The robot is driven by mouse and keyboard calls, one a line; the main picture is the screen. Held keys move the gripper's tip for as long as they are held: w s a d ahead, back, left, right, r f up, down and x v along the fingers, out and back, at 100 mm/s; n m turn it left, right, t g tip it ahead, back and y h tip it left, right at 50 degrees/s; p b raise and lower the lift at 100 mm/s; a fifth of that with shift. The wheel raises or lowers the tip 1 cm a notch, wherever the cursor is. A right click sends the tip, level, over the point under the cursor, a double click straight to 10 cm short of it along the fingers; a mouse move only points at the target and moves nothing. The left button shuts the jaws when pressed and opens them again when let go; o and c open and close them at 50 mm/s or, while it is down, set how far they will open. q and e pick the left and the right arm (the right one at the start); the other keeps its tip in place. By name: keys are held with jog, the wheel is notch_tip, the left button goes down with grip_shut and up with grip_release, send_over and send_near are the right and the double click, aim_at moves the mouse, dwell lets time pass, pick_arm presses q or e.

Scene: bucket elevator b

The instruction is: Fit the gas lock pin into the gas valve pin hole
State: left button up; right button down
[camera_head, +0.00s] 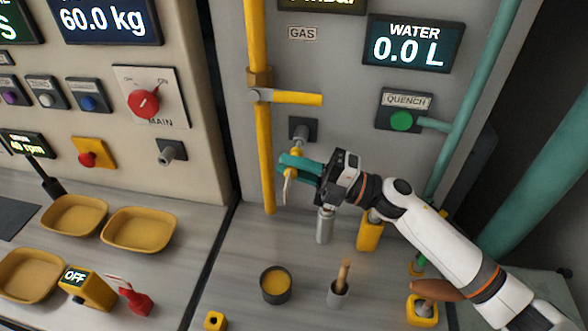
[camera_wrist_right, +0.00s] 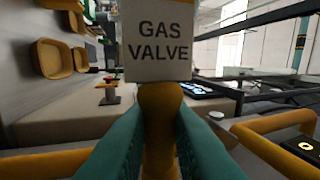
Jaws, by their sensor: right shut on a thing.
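My right gripper (camera_head: 290,166) is shut on the gas lock pin, a yellow piece (camera_head: 295,153) whose end shows above the teal fingers. In the right wrist view the yellow pin (camera_wrist_right: 160,105) stands between both teal fingers, with a white "GAS VALVE" tag (camera_wrist_right: 158,50) beyond it. The pin is just below a dark grey block with a round grey socket (camera_head: 300,132) on the panel, under the yellow gas valve handle (camera_head: 290,98). I cannot tell whether this socket is the pin hole or whether the pin touches it. My left gripper is not in view.
A vertical yellow gas pipe (camera_head: 263,150) runs left of the gripper. Below stand a grey cylinder (camera_head: 325,225), a yellow block (camera_head: 369,232), a cup of yellow material (camera_head: 275,284) and a holder with a wooden handle (camera_head: 339,292). A green quench button (camera_head: 401,121) is at right.

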jog(key=shift+w+d+b, duration=0.15)
jog(key=shift+w+b, duration=0.2)
jog(key=shift+w, duration=0.35)
jog(key=shift+w+d+b, duration=0.1)
jog(key=shift+w+b, duration=0.2)
jog(key=shift+w, duration=0.35)
jog(key=shift+r, duration=0.1)
jog(key=c, duration=1.3)
grip_release()
jog(key=shift+w, duration=0.15)
jog(key=shift+d, duration=0.15)
jog(key=b, duration=0.6)
send_near(299, 153)
jog(key=shift+s+d+r, duration=0.15)
jog(key=shift+s+d, duration=0.05)
jog(key=shift+d, duration=0.65)
jog(key=shift+s+d+r, duration=0.15)
jog(key=shift+d+r, duration=0.05)
jog(key=shift+d, duration=0.6)
jog(key=shift+s+d+r, duration=0.15)
jog(key=shift+s+d, duration=0.05)
jog(key=shift+d, duration=0.65)
